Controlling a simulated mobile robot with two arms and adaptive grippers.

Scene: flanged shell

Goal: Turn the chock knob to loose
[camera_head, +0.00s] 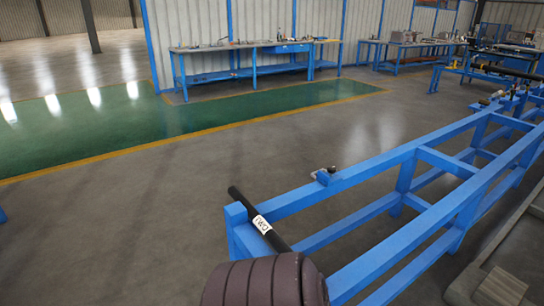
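A dark brown ribbed cylinder (252,285), perhaps the flanged shell, is cut off by the bottom edge. The label's marking is not clearly legible. Neither my left nor my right gripper is in view.
The long blue frame (375,175) runs from the bottom centre to the upper right. Blue workbenches (245,46) stand along the back wall, with more at the upper right. The grey floor (130,235) left of the frame is clear, beyond it a green painted area (190,112).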

